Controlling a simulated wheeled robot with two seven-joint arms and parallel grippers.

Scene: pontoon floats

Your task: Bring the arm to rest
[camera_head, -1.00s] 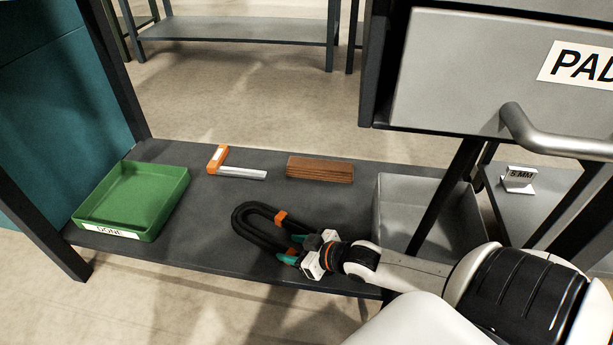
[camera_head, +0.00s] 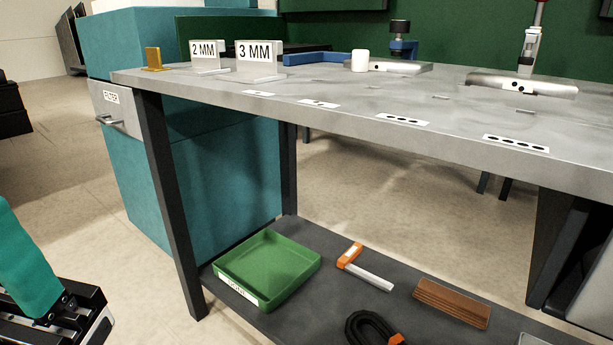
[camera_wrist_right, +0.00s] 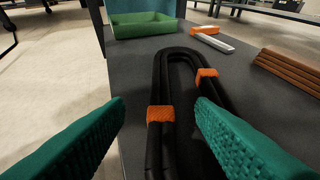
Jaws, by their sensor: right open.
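My right gripper (camera_wrist_right: 161,106) shows in the right wrist view with its two teal fingers apart and nothing gripped between them. A black looped hose or cable with orange bands (camera_wrist_right: 178,70) lies on the lower shelf beyond and between the fingertips; I cannot tell whether they touch it. In the head view only the top of this black loop (camera_head: 370,325) shows at the bottom edge, and my right gripper is out of view. A teal finger and black gripper body, my left gripper (camera_head: 28,265), show at the left edge, cut off, so its opening is unclear.
The lower shelf (camera_head: 330,310) holds a green tray (camera_head: 225,277), an orange-and-silver tool (camera_head: 366,268) and a brown ribbed block (camera_head: 452,302). Above is a grey worktop (camera_head: 300,88) with number signs and metal parts. A teal cabinet (camera_head: 225,175) stands at left.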

